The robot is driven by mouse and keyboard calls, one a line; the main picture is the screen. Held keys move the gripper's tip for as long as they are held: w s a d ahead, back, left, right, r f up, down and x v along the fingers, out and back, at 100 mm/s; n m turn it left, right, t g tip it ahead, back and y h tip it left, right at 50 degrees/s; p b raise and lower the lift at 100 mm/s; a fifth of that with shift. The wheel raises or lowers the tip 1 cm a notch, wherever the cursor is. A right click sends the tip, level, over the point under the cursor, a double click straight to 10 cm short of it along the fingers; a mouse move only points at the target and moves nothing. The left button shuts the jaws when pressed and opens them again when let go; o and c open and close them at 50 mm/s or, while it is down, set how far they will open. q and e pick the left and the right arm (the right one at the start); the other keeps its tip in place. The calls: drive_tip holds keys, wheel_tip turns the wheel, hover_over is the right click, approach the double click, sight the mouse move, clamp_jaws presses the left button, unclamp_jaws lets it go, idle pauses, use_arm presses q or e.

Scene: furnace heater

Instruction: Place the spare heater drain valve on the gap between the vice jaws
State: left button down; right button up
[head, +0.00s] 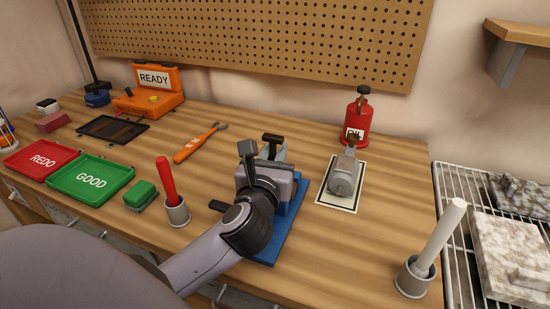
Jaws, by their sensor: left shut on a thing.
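My left gripper (262,160) reaches over the vice (288,225) in the middle of the bench. It is shut on a grey fitting with a black T-shaped handle (272,139), which looks like the spare heater drain valve. The handle is upright at the top. My wrist and gripper cover most of the vice, so the jaws' gap is hidden; I cannot tell whether the valve touches the jaws. The vice's blue base shows on the right and below. My right gripper is not in view.
Right of the vice, another grey fitting (342,180) lies on a bordered mat (327,204). A red oil bottle (358,118) stands behind it. Red (167,180) and white (440,237) rods stand in holders. An orange wrench (196,145) and a green tray (92,182) are left.

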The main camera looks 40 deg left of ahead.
use_arm(q)
drive_tip(key=shift+f, duration=0.15)
drive_tip(key=shift+f, duration=0.1)
drive_tip(key=c, duration=1)
unclamp_jaws()
drive_tip(key=shift+f, duration=0.15)
drive_tip(key=shift+c, duration=0.2)
drive_tip(key=shift+r, duration=0.25)
drive_tip(key=shift+s+d+f, duration=0.15)
drive_tip(key=shift+s+d, duration=0.05)
drive_tip(key=shift+s, duration=0.15)
drive_tip(key=b+v, duration=0.1)
drive_tip(key=v, duration=0.8)
drive_tip(key=shift+s, duration=0.25)
drive_tip(key=shift+v, duration=0.9)
drive_tip(key=shift+d, duration=0.1)
